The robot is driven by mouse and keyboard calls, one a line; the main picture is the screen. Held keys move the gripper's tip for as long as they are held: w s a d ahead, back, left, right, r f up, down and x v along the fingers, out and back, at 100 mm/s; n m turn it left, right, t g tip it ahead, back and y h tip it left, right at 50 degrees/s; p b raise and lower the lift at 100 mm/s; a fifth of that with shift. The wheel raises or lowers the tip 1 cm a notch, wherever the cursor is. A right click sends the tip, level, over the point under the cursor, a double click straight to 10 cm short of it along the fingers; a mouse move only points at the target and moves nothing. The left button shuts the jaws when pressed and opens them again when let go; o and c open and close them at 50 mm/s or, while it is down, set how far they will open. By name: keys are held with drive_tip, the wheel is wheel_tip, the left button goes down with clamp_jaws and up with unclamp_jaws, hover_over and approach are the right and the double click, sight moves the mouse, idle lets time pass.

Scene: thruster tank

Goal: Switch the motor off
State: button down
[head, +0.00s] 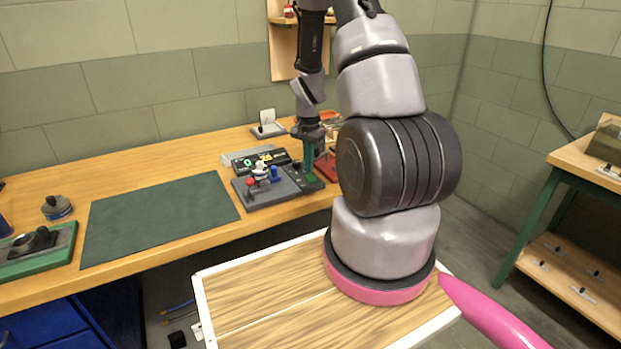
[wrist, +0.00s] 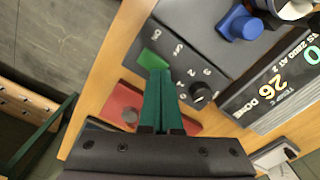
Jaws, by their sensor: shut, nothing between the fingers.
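My gripper (head: 309,174) points down over the dark control panel on the workbench, with its green fingers closed together. In the wrist view my gripper (wrist: 157,72) has its fingertips right at a small green switch (wrist: 150,58) on that dark panel (wrist: 182,75). I cannot tell whether they touch it, and part of the switch may be hidden behind the fingers. A black round knob (wrist: 200,92) with numbers around it sits on the same panel. No motor label is legible. The panel also shows in the head view (head: 316,185), where the fingers hide part of it.
Left of the panel is a grey unit (head: 249,194) with blue and red knobs. A black display (wrist: 276,88) showing 0 and 26 stands close by. A red block (wrist: 122,103) with a grey knob lies beside the fingers. The green mat (head: 150,220) is clear.

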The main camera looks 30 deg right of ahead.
drive_tip(key=shift+f, duration=0.9)
drive_tip(key=shift+r, duration=3.55)
wheel_tip(320, 180, up, 12)
drive_tip(key=n+t, duration=0.2)
hover_over(308, 175)
drive_tip(key=s+a, duration=0.1)
drive_tip(key=a, duration=0.3)
drive_tip(key=s+a+r+n+t, duration=0.1)
drive_tip(key=s+a+r, duration=0.1)
drive_tip(key=r, duration=0.3)
drive_tip(key=s+a+r+t, duration=0.1)
drive_tip(key=s+r, duration=0.2)
drive_tip(key=r, duration=0.2)
drive_tip(key=s+a+r+n+t+y, duration=0.2)
drive_tip(key=s+a+r, duration=0.4)
drive_tip(key=s+r, duration=0.5)
drive_tip(key=s+n+t, duration=0.1)
drive_tip(key=s+n, duration=0.1)
drive_tip(key=s, duration=0.1)
drive_tip(key=shift+a+r, duration=0.15)
drive_tip(key=shift+r, duration=0.15)
